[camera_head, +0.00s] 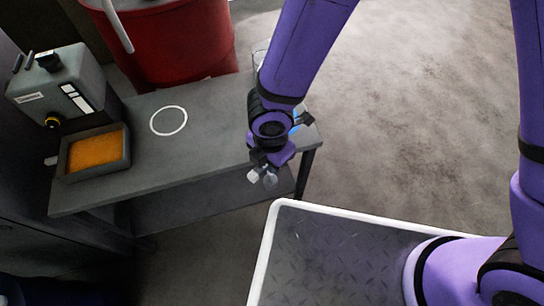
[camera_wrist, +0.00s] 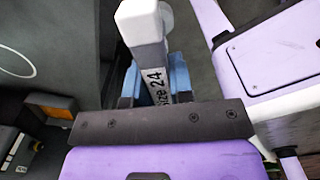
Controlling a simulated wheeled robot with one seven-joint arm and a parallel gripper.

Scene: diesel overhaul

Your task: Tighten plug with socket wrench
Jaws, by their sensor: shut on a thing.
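My gripper (camera_wrist: 154,82) is shut on the socket wrench (camera_wrist: 142,25), with a blue fingertip on each side of its shaft. The wrench has a pale grey block-like end, a round part beside it and a dark "Size 24" marking on its shaft. In the head view, the pale end of the wrench (camera_head: 253,177) shows just below my wrist, over the front edge of the grey table near its right end. The fingers are mostly hidden there by my wrist. I cannot make out the plug in either view.
The grey table (camera_head: 205,140) has a white ring marking (camera_head: 168,120), a tray with orange filling (camera_head: 95,152) and a grey device (camera_head: 60,85). A red drum (camera_head: 185,45) stands behind. My white-rimmed base platform is at lower right. Open floor (camera_head: 420,130) lies right of the table.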

